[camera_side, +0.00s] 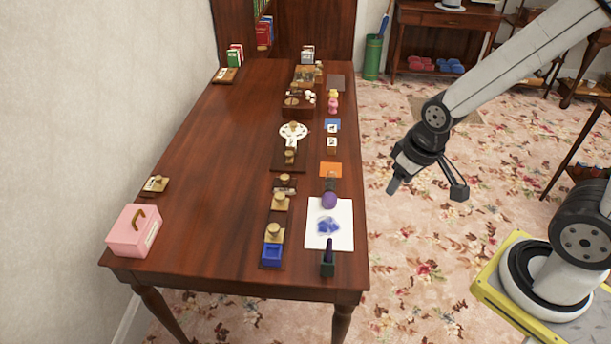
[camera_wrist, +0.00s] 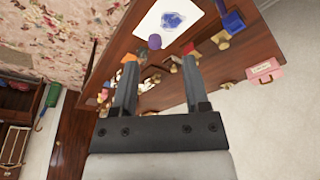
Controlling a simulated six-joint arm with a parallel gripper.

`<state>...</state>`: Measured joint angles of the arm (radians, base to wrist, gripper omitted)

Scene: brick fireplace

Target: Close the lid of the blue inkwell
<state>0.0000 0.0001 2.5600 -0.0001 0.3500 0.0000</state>
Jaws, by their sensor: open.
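The blue inkwell (camera_side: 271,255) is a small square blue box near the front edge of the wooden table, at the front end of a row of small brass-knobbed pieces. Its top looks open, with a blue hollow showing. A tan piece with a round brass knob (camera_side: 273,231) sits right behind it; I cannot tell whether this is its lid. The inkwell also shows at the upper right of the wrist view (camera_wrist: 233,22). My gripper (camera_side: 426,189) is open and empty, in the air right of the table, well away from the inkwell. Its two fingers also show in the wrist view (camera_wrist: 159,75).
A white sheet with a blue blot (camera_side: 318,238) lies right of the inkwell, with a dark upright holder (camera_side: 327,262) and purple ball (camera_side: 329,200) nearby. A pink box (camera_side: 134,230) stands at the front left. The table's (camera_side: 205,190) left middle is clear.

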